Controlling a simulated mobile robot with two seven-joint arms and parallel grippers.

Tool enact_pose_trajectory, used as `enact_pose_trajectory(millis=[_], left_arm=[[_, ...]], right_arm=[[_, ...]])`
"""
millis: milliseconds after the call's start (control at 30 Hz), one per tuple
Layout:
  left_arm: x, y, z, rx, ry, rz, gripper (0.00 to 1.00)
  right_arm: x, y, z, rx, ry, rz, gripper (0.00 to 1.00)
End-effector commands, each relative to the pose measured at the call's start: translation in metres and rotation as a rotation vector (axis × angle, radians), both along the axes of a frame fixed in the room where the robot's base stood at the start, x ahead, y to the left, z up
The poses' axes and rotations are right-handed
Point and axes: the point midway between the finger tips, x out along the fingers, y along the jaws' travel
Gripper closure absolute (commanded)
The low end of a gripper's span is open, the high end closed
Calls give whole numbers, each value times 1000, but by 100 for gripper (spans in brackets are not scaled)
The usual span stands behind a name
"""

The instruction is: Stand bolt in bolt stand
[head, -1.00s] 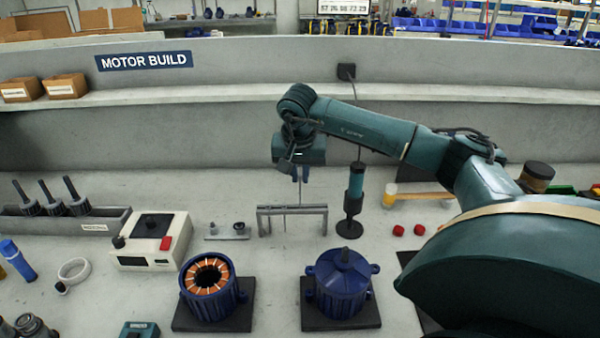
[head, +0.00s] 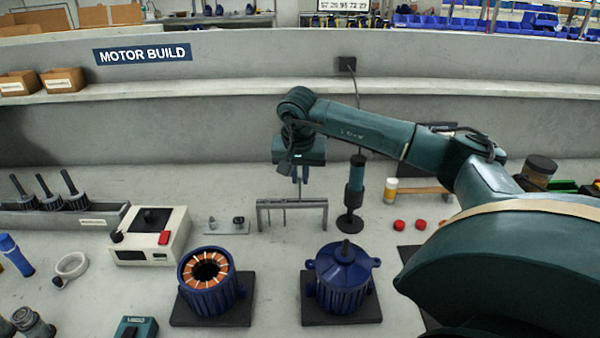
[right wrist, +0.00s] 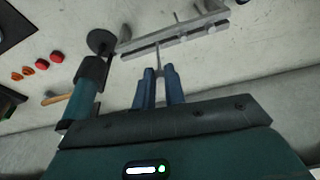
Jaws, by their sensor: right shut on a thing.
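The bolt stand (head: 292,205) is a grey bridge-like rack on the bench, in the middle of the head view. My right gripper (head: 300,178) is above it, pointing down. Its blue fingers (right wrist: 158,88) are shut on a thin grey bolt (right wrist: 158,60). In the right wrist view the bolt runs from the fingertips toward the stand's bar (right wrist: 175,42); I cannot tell whether it sits in a slot. Another thin rod (right wrist: 177,17) shows at the stand's far side. My left gripper is not in view.
A dark and teal upright tool (head: 355,190) stands just right of the stand, close to my gripper. Two blue motor housings (head: 208,285) (head: 343,283) sit on black pads in front. Red caps (head: 399,225) lie to the right. A white box device (head: 150,235) stands left.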

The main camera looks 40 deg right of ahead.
Motion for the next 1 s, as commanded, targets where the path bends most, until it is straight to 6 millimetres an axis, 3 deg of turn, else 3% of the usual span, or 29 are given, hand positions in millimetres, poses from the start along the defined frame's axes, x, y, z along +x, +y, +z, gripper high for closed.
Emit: enact_pose_trajectory(millis=[1000], left_arm=[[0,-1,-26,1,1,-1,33]], right_arm=[[0,0,-35,1,1,0,100]])
